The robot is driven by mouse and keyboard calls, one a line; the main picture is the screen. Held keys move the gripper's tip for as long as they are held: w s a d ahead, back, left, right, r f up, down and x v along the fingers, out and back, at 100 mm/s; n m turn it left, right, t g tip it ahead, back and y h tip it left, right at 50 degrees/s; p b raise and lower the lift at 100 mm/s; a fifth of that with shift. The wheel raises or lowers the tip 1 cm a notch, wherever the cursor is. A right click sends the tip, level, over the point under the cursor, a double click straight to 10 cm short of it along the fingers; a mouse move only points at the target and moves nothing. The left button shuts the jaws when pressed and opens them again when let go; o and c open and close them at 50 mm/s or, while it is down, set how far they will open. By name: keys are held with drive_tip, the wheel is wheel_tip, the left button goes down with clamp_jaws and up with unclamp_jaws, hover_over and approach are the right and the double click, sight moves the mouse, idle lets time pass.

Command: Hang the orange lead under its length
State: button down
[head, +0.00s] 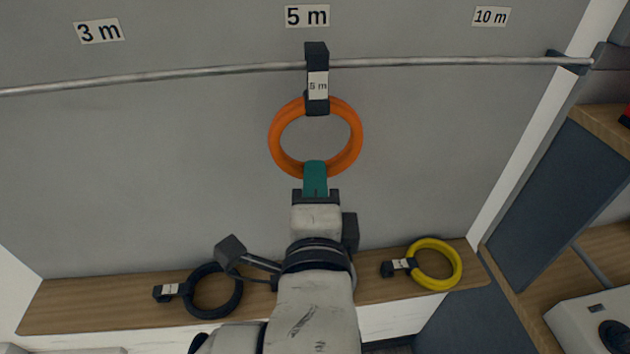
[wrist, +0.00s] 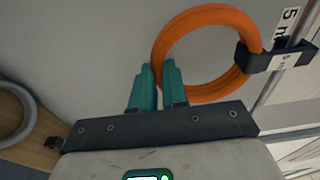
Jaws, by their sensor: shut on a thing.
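The orange lead (head: 275,146) is a coiled ring with a black hook (head: 316,50) at its top and a white tag (head: 318,86) reading 5 m. The hook overlaps the metal rail (head: 420,62) straight below the 5 m sign (head: 307,16); I cannot tell whether the rail bears its weight. My gripper (head: 315,166), with teal fingers, is shut on the bottom of the ring. The wrist view shows the fingertips (wrist: 163,72) at the orange ring (wrist: 205,91), opposite its hook (wrist: 243,58).
A black lead (head: 234,300) and a yellow lead (head: 457,262) lie on the wooden shelf (head: 75,302) below. A shelf unit (head: 540,180) stands right.

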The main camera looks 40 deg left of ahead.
drive_tip(key=c, duration=1.1)
unclamp_jaws()
drive_tip(key=shift+b+v, duration=1.9)
drive_tip(key=shift+v, duration=3.5)
